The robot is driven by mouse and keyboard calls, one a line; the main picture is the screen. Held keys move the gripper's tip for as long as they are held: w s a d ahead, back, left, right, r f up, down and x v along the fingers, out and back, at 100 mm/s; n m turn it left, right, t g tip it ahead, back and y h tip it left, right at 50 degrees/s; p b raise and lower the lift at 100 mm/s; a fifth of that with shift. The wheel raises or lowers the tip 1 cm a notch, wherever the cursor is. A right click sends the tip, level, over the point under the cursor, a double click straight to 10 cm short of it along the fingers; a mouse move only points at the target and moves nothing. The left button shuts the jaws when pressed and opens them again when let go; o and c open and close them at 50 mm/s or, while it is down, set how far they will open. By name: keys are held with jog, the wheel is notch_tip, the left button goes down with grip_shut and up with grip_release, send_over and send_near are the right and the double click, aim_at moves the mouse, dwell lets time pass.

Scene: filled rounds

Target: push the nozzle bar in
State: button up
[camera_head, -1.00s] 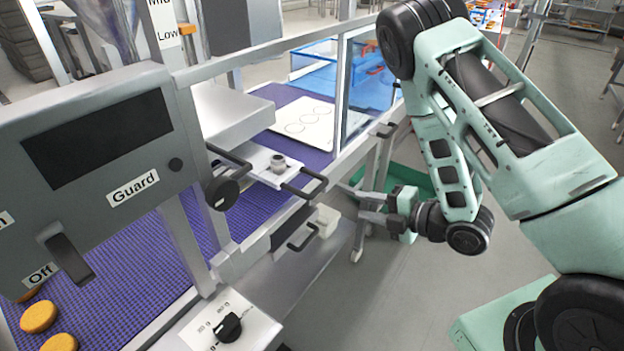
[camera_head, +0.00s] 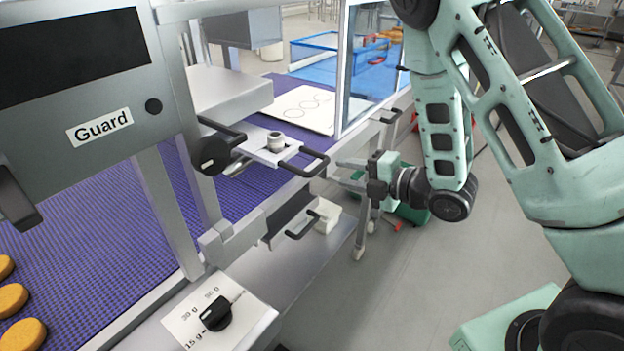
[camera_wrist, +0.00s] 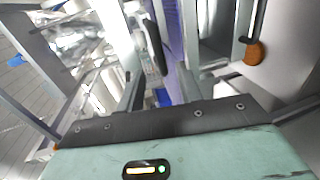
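The nozzle bar (camera_head: 262,154) is a pale flat plate with a round grey nozzle (camera_head: 275,141) on it, in the head view. It sticks out through the side of the machine over the purple belt. Its black loop handle (camera_head: 318,166) points toward my gripper. My gripper (camera_head: 336,172) is just right of this handle, with its fingers pointing at the machine and apart from each other. Nothing is held. In the wrist view the two fingers (camera_wrist: 158,94) are spread, and a dark handle shows beyond and between them. I cannot tell whether they touch it.
A Guard panel (camera_head: 75,110) stands at the left. A drawer handle (camera_head: 303,226) and a dial (camera_head: 215,315) are lower. Another black handle (camera_head: 390,116) is on the frame behind.

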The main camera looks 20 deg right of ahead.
aim_at(322, 168)
jog(key=p+x, duration=0.1)
jog(key=x, duration=0.7)
jog(key=shift+w+a, duration=0.2)
jog(key=shift+x, duration=0.8)
jog(key=shift+c, duration=0.2)
grip_shut()
